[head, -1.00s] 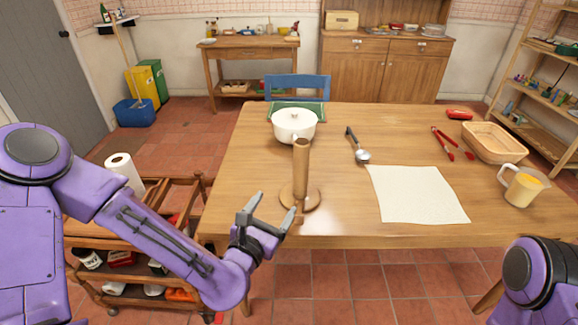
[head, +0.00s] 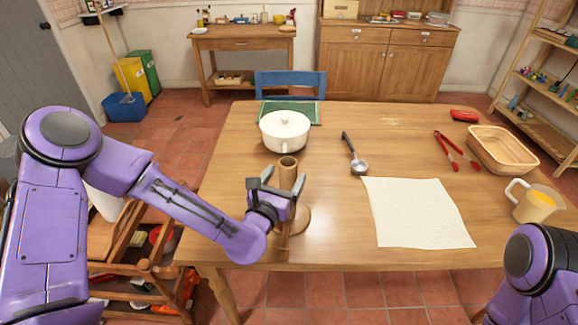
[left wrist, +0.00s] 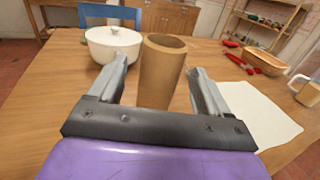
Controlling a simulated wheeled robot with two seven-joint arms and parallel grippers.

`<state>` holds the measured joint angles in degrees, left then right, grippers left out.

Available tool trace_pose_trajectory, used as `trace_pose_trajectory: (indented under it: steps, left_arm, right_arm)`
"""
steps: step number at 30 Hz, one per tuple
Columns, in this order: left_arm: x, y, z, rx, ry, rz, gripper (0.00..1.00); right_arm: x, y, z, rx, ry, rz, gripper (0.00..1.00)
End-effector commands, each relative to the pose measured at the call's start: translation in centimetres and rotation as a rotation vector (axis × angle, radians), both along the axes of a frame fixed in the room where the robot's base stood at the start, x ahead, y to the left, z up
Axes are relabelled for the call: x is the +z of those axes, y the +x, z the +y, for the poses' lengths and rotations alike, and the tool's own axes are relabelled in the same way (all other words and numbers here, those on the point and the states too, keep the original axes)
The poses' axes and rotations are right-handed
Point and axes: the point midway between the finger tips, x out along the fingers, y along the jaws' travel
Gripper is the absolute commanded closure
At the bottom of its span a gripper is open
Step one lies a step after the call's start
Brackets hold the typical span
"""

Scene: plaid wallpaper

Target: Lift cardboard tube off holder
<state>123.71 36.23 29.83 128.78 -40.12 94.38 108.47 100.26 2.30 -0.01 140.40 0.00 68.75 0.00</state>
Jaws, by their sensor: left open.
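The brown cardboard tube (head: 288,172) stands upright on the round wooden holder (head: 301,222) near the front edge of the table. My left gripper (head: 284,178) is open at the tube, with one finger on each side of it in the head view. In the left wrist view the tube (left wrist: 162,72) rises between the two open fingers (left wrist: 160,80), and its hollow top shows. A gap shows beside the tube toward the right finger. The tube's lower part is hidden behind my gripper. My right gripper is out of view; only part of that arm shows.
A white lidded pot (head: 285,132) stands just behind the tube. A ladle (head: 356,160) and a white cloth (head: 415,212) lie to the right. Red tongs (head: 456,150), a wooden basket (head: 502,150) and a yellow-filled jug (head: 534,205) are farther right.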

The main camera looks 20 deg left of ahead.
Motion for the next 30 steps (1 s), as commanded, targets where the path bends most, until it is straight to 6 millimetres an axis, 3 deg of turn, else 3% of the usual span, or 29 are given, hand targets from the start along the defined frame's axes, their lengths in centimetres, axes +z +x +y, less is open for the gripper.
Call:
trace_pose_trajectory:
  steps: [6, 16, 17, 21, 22, 26, 30]
  left_arm:
    - [0.1, 3.4, -0.4, -0.003, 0.001, 0.000, 0.21]
    - [0.0, 4.2, -0.6, -0.005, 0.000, 0.001, 0.21]
    - [0.0, 4.2, -0.6, -0.005, 0.000, 0.001, 0.25]
    - [0.0, 4.2, -0.6, -0.005, 0.000, 0.001, 0.70]
    - [0.0, 4.2, -0.6, -0.006, 0.000, 0.001, 0.75]
    - [0.2, 4.2, -0.6, -0.006, 0.000, 0.000, 0.76]
    - [1.6, 4.2, -0.6, -0.005, -0.001, 0.000, 0.76]
  right_arm:
    - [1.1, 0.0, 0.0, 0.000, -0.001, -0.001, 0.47]
    - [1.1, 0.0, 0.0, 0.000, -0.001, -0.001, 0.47]
    - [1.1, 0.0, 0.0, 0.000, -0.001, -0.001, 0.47]
    - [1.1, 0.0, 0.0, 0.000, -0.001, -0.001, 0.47]
    - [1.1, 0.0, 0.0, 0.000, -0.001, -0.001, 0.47]
    - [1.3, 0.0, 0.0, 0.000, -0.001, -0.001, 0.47]
    - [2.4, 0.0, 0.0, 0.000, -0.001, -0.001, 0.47]
